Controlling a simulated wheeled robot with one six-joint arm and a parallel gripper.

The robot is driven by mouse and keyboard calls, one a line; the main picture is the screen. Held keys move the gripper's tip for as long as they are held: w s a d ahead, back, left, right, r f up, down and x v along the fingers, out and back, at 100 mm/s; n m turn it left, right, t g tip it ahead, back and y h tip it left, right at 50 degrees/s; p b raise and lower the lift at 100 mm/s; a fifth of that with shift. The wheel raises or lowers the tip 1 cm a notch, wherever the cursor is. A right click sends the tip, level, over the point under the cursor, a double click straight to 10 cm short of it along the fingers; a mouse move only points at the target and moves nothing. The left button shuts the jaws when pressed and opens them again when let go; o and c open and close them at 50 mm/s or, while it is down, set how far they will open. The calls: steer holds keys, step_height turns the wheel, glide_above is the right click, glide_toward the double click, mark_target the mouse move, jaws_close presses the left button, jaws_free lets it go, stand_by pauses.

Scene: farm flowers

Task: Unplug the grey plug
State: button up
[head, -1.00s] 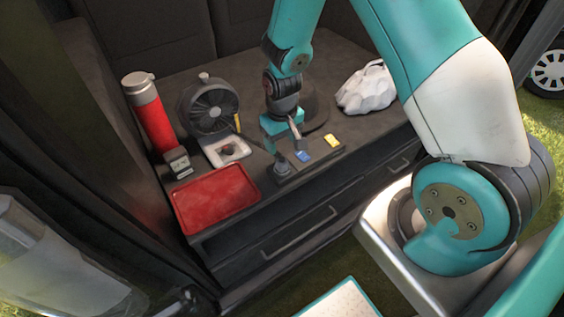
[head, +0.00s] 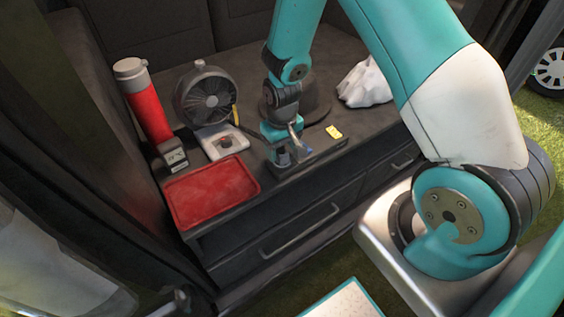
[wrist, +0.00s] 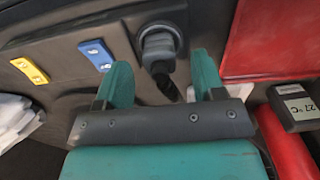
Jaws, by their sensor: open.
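The grey plug (wrist: 160,45) sits in the dark socket strip (wrist: 202,12), with a dark cable running back from it. In the head view the plug (head: 283,157) is small and partly covered by my gripper (head: 285,150). In the wrist view my gripper (wrist: 162,68) is open, with its two teal fingers apart. The plug's rear end and cable lie between the fingers in that picture. I cannot tell whether a finger touches the plug. The strip also carries a blue switch (wrist: 96,54) and a yellow switch (wrist: 30,70).
A red tray (head: 212,192) lies left of the strip. A white-based device (head: 222,142), a fan (head: 204,96), a red flask (head: 146,105) and a small display meter (head: 173,156) stand behind it. A white crumpled bag (head: 364,84) lies at the right.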

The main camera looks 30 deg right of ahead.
mark_target(282, 148)
steer(key=shift+f+b, duration=0.6)
steer(key=shift+f, duration=0.8)
steer(key=shift+r, duration=0.1)
jaws_close()
steer(key=shift+r+p, duration=2.75)
steer(key=shift+r, duration=0.25)
